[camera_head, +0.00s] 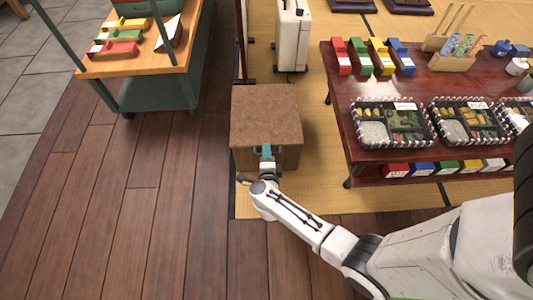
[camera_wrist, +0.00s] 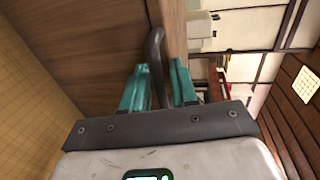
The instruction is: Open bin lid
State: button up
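The bin is a brown wooden box with a flat lid (camera_head: 265,112), standing upright on the floor; the lid looks shut. My gripper (camera_head: 267,152) is at the front edge of the bin, near the top. In the wrist view the bin's wooden face (camera_wrist: 85,40) fills the upper left, and a dark grey curved handle (camera_wrist: 155,45) sticks out from it. The two teal fingers of my gripper (camera_wrist: 160,80) are apart, with the handle's end between them. The left finger is very close to the handle; I cannot tell whether it touches. A gap shows beside the right finger.
A dark red table (camera_head: 340,110) with bento trays (camera_head: 392,125) stands right of the bin. A white suitcase (camera_head: 292,35) stands behind it. A wooden-topped cart (camera_head: 150,65) is at the upper left. The plank floor (camera_head: 150,210) left of the bin is clear.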

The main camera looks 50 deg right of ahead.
jog(key=shift+f, duration=0.1)
grip_shut()
jog(key=shift+a, duration=0.1)
